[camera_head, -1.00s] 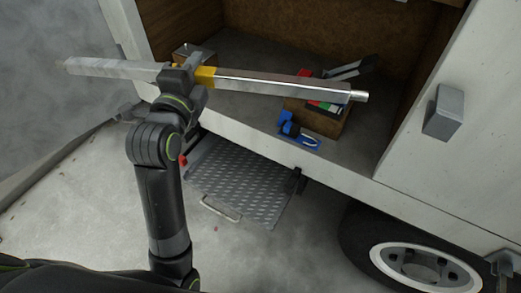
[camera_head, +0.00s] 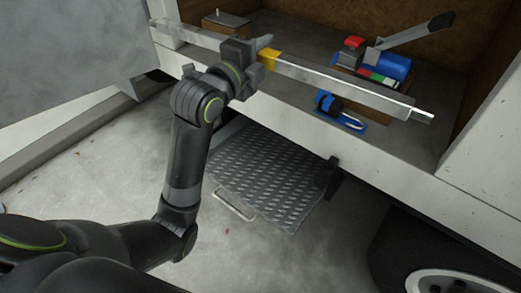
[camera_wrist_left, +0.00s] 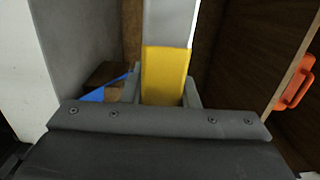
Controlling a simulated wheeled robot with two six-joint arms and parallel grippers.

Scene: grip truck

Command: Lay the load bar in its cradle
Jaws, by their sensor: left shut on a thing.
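The load bar (camera_head: 345,88) is a long silver bar with a yellow band and a thin tip at its right end. My left gripper (camera_head: 256,60) is shut on it at the yellow band. The bar is held up across the truck's open compartment, sloping down to the right in the head view. In the left wrist view the bar (camera_wrist_left: 168,70) runs up between the jaws (camera_wrist_left: 167,95), with the yellow band at the fingers. I cannot make out a cradle for certain. My right gripper is in neither view.
The compartment floor (camera_head: 300,62) holds a box (camera_head: 226,20) at left and a blue and red item group (camera_head: 392,66) at right. A treadplate step (camera_head: 265,172) juts out below. An orange handle (camera_wrist_left: 296,90) shows in the wrist view.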

